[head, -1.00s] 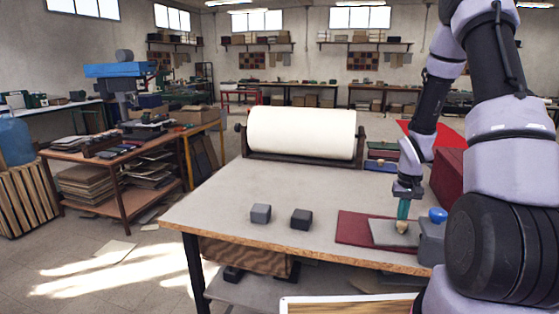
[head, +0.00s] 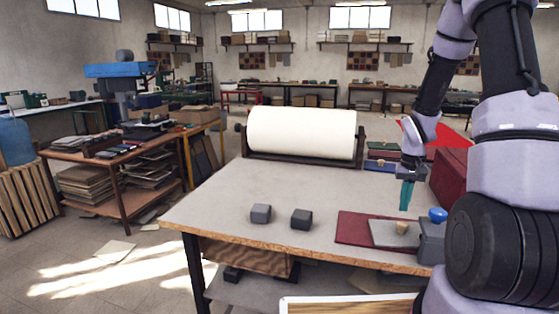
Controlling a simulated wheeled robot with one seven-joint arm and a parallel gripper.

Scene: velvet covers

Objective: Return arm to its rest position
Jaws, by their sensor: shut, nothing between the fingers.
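My gripper (head: 405,207) shows in the head view above the right part of the worktable (head: 240,192), with its teal fingers pointing down. It is shut and empty. Below it, a grey plate (head: 385,236) lies partly on a dark red cover (head: 352,228). A small tan knob-like piece (head: 402,228) sits on the grey plate, apart from the fingertips. My arm comes in from the right edge of the view and hides part of the table's right side.
Two dark grey blocks (head: 261,214) (head: 301,219) stand near the table's front. A cream roll (head: 301,133) stands at the back. A grey block with a blue knob (head: 437,215) is beside the plate. The table's left is clear.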

